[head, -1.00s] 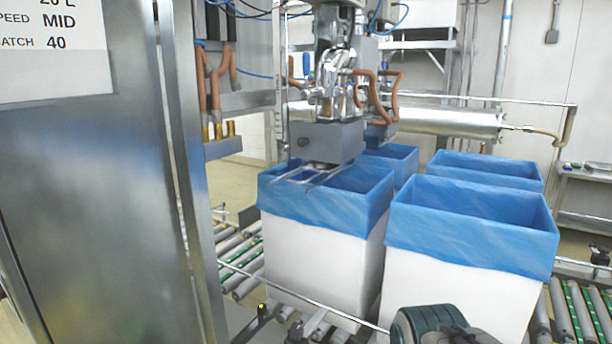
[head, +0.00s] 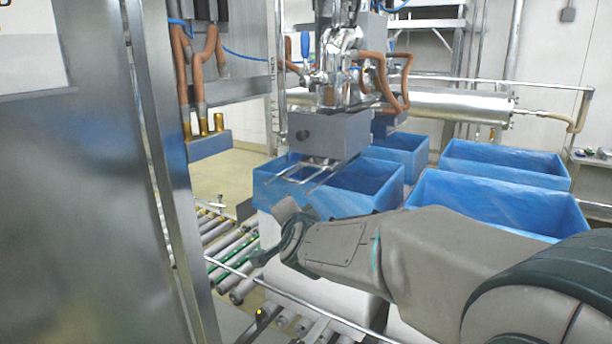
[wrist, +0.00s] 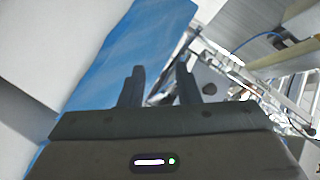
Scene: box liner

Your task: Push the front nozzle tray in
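The front nozzle tray (head: 312,171) is a thin metal plate with prongs, sticking out to the left below the grey nozzle block (head: 322,136). It hangs over the front-left box's blue liner (head: 350,192). My gripper shows in the wrist view (wrist: 160,88) with its two dark fingers apart and nothing between them. In the head view my arm comes in from the right, and its wrist end is in front of that box, below and left of the tray. The fingertips are not clear there. I cannot make out the tray in the wrist view.
More blue-lined boxes stand to the right (head: 490,200) and behind. A roller conveyor (head: 232,255) and a thin guide rail run at lower left. A steel cabinet (head: 75,190) fills the left side. Brass-tipped hoses (head: 203,126) hang beside it.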

